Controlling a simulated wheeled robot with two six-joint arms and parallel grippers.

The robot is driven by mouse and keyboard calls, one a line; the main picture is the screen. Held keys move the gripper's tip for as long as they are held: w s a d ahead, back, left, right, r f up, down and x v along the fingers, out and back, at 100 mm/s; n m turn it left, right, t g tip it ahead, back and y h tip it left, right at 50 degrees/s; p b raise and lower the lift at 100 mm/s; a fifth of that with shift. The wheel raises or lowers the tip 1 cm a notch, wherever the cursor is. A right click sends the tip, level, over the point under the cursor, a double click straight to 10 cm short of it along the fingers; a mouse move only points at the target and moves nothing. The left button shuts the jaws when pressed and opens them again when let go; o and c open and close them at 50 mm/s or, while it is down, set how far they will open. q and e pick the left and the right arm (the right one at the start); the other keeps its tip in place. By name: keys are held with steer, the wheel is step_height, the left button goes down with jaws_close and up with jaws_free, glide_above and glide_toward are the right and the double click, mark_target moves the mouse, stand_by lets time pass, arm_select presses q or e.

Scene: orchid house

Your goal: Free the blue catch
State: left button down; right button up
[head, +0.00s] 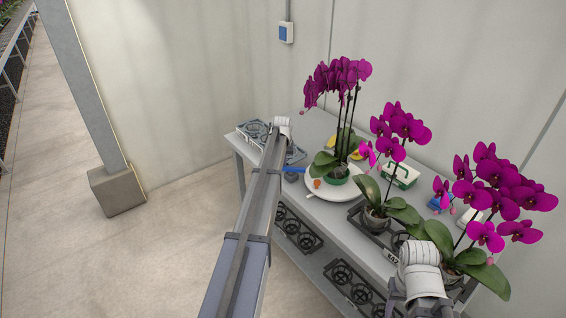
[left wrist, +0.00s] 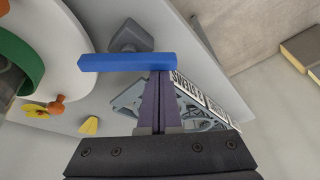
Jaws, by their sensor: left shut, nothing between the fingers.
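The blue catch (head: 293,169) is a straight bar beside the white round plate (head: 348,192) on the table. In the left wrist view the blue catch (left wrist: 122,63) sits on a grey block-like base (left wrist: 131,37), and its left end overlaps the plate's edge (left wrist: 80,30). My left gripper (left wrist: 160,75) is shut and empty. Its fingertips are right at the bar's near side, towards its right end; I cannot tell whether they touch. In the head view my left arm hides this gripper.
An orchid in a green pot (head: 337,179) stands on the plate, near an orange knob (head: 317,183). More potted orchids (head: 376,218) stand to the right. A labelled grey tray (left wrist: 205,108) lies beside my left fingers. The floor left of the table (head: 180,225) is clear.

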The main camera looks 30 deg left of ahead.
arm_select(q)
steer(key=shift+s+n, duration=0.15)
steer(key=shift+n, duration=0.15)
steer(key=n, duration=0.1)
steer(key=s+n+y, duration=0.1)
steer(key=n, duration=0.1)
steer(key=n+g, duration=0.1)
steer(key=shift+s+d+n, duration=0.2)
steer(key=shift+d+n, duration=0.1)
steer(key=n+g, duration=0.1)
steer(key=n, duration=0.1)
steer(key=s+d+n+y, duration=0.1)
steer(key=n, duration=0.2)
steer(key=shift+d+g, duration=0.1)
steer(key=shift+g, duration=0.3)
steer(key=shift+s+d, duration=0.15)
steer(key=shift+s, duration=0.1)
steer(key=shift+w, duration=0.15)
steer(key=shift+w, duration=0.75)
